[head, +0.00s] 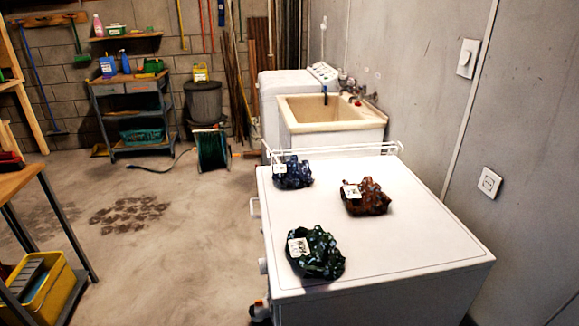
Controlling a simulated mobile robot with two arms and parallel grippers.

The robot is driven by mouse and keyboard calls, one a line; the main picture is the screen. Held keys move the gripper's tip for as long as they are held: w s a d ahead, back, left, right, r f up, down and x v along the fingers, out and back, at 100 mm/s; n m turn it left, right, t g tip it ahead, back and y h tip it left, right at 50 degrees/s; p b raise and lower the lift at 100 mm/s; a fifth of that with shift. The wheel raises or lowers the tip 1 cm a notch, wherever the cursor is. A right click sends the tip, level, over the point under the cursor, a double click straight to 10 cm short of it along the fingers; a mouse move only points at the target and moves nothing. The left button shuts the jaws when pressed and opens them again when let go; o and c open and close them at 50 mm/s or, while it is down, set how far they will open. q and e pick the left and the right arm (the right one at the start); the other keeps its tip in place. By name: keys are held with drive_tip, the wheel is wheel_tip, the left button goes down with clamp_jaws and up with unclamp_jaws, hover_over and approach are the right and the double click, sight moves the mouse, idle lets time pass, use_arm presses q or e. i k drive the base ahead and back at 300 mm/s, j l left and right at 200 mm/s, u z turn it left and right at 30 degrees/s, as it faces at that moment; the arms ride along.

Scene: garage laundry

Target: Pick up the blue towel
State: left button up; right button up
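The blue towel (297,177) lies crumpled near the back left corner of the white appliance top (400,235), with a small white tag on its left side. A brown-red crumpled cloth (373,199) lies to its right and a little nearer. A dark green crumpled cloth (324,258) lies nearer, at the front left of the top. Both of these also carry white tags. Neither of my grippers shows in the head view.
A white wire rack (375,149) runs along the back edge of the appliance. Behind it stands a utility sink (325,112). A grey wall (430,100) is close on the right. Open concrete floor (190,240) lies left, with a yellow crate (62,290) near a table.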

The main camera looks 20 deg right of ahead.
sight(292, 172)
drive_tip(key=l+u, duration=0.3)
drive_tip(key=l, duration=0.45)
drive_tip(key=k+l+u, duration=0.1)
drive_tip(key=l+u, duration=0.25)
drive_tip(key=l, duration=0.4)
